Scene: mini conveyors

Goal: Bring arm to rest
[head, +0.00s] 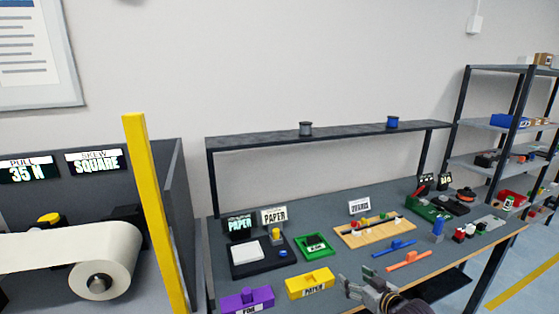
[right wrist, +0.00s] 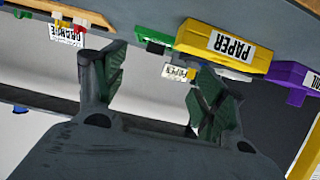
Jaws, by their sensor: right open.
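My right gripper (head: 362,288) reaches in at the bottom middle of the head view, at the front edge of the grey workbench (head: 345,263). In the right wrist view its two dark green-padded fingers (right wrist: 158,75) stand apart with nothing between them. That view is upside down, with the bench edge above the fingers. The yellow PAPER block (head: 310,284) is just left of the gripper in the head view; it also shows in the right wrist view (right wrist: 225,45). My left gripper is in neither view.
A purple block (head: 247,299), green tray (head: 314,244), wooden board (head: 375,232), blue bar (head: 394,248) and orange bar (head: 408,261) lie on the bench. A yellow post (head: 155,210) and white-belted conveyor (head: 60,245) stand left. A shelf rack (head: 510,125) stands right.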

